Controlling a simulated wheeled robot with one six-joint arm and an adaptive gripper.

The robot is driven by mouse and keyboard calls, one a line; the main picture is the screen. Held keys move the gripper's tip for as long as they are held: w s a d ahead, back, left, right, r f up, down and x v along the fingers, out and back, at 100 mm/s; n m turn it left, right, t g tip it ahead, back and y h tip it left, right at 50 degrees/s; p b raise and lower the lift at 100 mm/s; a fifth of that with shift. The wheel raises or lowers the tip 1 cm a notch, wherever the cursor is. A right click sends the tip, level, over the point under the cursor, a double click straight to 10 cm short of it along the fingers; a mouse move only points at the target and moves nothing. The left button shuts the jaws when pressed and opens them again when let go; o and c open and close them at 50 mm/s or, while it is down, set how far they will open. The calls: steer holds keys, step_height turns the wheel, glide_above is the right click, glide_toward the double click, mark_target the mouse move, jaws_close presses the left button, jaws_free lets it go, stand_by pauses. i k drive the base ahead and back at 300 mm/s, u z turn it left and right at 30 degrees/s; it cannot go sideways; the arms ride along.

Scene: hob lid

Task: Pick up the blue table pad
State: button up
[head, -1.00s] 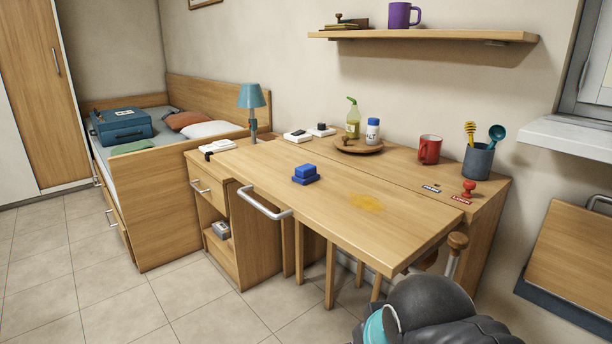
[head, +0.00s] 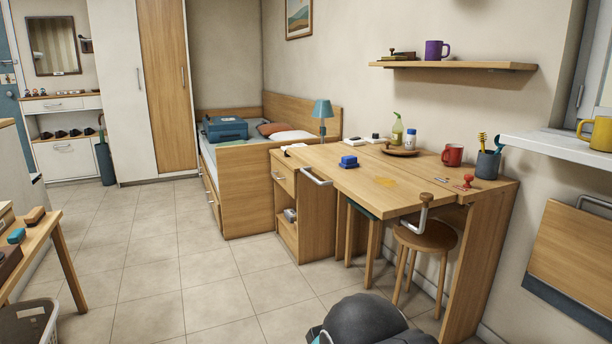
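A blue pad (head: 349,161) sits on the wooden table (head: 405,202), left of a yellow stain. It looks like a small block on a slightly wider flat base; I cannot tell whether these are one piece or two. A dark rounded part of my own arm shows at the bottom edge, well short of the table. The fingers of my gripper are not in view. Nothing visible touches the pad.
A stool (head: 427,236) stands under the table's near end, with a clamp-like handle (head: 415,215) above it. A side table (head: 40,235) stands left. The tiled floor (head: 150,270) is largely clear.

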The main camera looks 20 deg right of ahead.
mark_target(348, 162)
steer(key=u, duration=0.45)
steer(key=i, duration=1.65)
steer(key=z, duration=1.5)
steer(key=i, duration=0.65)
steer(key=z, duration=0.7)
